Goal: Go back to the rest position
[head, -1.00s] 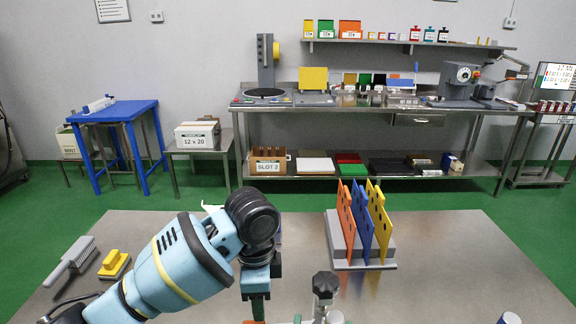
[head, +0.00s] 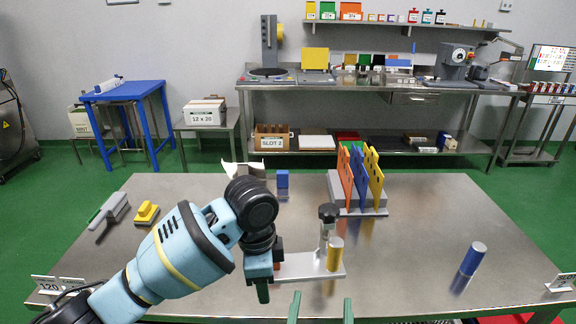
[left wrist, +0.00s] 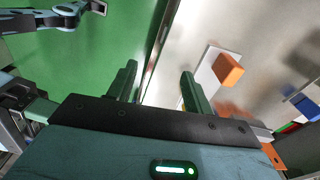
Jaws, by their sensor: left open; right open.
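My left gripper (head: 262,290) comes in from the left of the head view and hangs over the near part of the steel table, partly hidden by its own arm. In the left wrist view my left gripper (left wrist: 157,85) has its two green fingers wide apart with nothing between them. An orange block (left wrist: 228,70) on a pale plate lies beyond the right finger there. My right gripper (head: 321,309) shows only as two green fingers at the bottom edge of the head view, apart, with nothing visible between them.
A metal fixture (head: 302,265) with a black-knobbed post and a yellow cylinder (head: 334,254) stands close to both grippers. Behind it is a rack (head: 376,211) of orange, blue and yellow boards. A blue cylinder (head: 473,259) stands at right. Brushes (head: 112,212) lie at left. The right-hand tabletop is mostly clear.

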